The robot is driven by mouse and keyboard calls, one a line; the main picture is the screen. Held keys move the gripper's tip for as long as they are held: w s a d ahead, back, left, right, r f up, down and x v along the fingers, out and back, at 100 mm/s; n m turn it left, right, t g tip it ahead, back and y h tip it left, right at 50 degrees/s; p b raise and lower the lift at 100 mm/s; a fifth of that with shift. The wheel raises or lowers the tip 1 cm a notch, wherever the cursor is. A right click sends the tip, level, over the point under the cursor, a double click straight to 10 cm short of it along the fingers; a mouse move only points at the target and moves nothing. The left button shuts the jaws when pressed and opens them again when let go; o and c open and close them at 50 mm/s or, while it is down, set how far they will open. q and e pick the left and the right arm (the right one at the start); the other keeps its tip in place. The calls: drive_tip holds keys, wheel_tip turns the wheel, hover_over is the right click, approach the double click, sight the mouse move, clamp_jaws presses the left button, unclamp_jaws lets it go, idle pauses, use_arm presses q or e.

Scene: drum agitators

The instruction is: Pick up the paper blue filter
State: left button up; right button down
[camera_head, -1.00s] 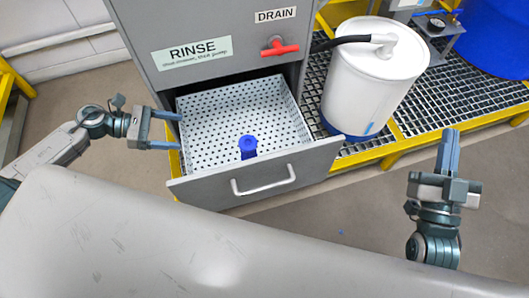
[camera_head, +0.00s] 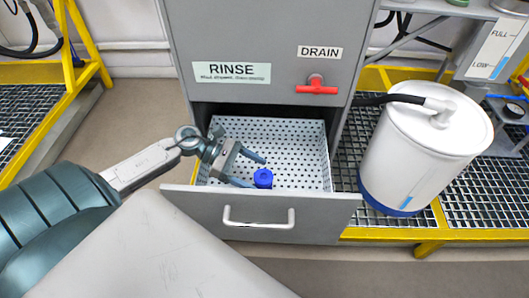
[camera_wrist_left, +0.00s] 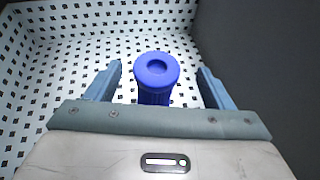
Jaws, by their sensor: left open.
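A blue round-topped object (camera_head: 263,178), which I take to be the blue filter, stands in the perforated white drawer (camera_head: 300,135) near its front wall. My left gripper (camera_head: 259,172) is open over the drawer, its fingers reaching toward the blue object. In the left wrist view the blue object (camera_wrist_left: 156,72) is upright, with a round cap dished in the middle. It stands between the two open fingers of my left gripper (camera_wrist_left: 158,85), with a gap on each side. Its lower part is hidden behind the gripper body. My right gripper is out of the head view.
The drawer's grey front (camera_head: 258,213) with its handle (camera_head: 258,218) stands close to my left gripper. The grey cabinet (camera_head: 265,50) rises behind, with a red drain valve (camera_head: 316,86). A white drum (camera_head: 425,145) stands at the right. The rest of the drawer floor is clear.

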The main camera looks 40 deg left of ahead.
sight(269, 180)
use_arm(q)
drive_tip(key=shift+f+b+x, duration=0.15)
drive_tip(key=shift+b+x, duration=0.25)
drive_tip(key=shift+x, duration=0.95)
drive_tip(key=shift+f+b+x, duration=0.1)
drive_tip(key=shift+b+x, duration=0.3)
drive_tip(key=shift+x, duration=1)
drive_tip(key=shift+w+a, duration=0.1)
drive_tip(key=shift+a, duration=0.05)
drive_tip(key=c, duration=1)
